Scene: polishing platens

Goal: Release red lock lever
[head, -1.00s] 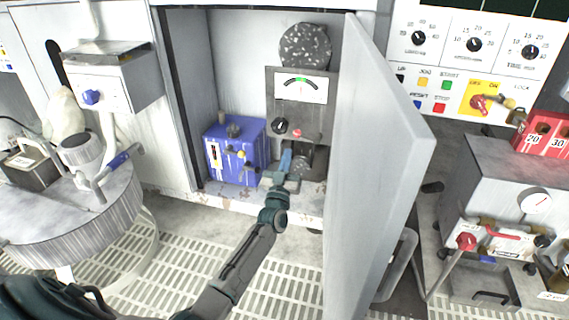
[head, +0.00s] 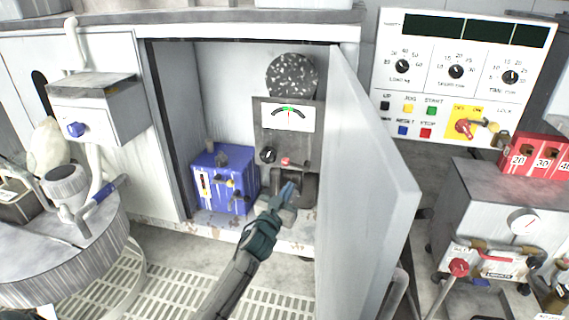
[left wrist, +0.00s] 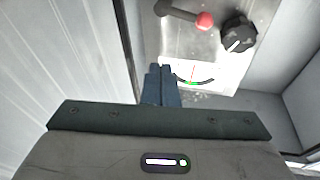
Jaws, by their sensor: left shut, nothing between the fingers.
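A lever with a red ball knob (head: 285,161) sits on the front of the grey gauge box (head: 262,135) inside the open cabinet. In the left wrist view the red knob (left wrist: 205,20) and its dark shaft show near the top, beside a black dial (left wrist: 238,36). My left gripper (head: 290,188) reaches into the cabinet just below the knob. Its blue fingers (left wrist: 161,84) are shut and empty, apart from the lever in the wrist view. My right gripper is out of view.
The open cabinet door (head: 372,185) stands close to the right of my left arm. A blue box (head: 222,182) with small knobs stands left of the gauge box. A round speckled disc (head: 291,76) is above it. A yellow panel with a red switch (head: 465,127) is at the right.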

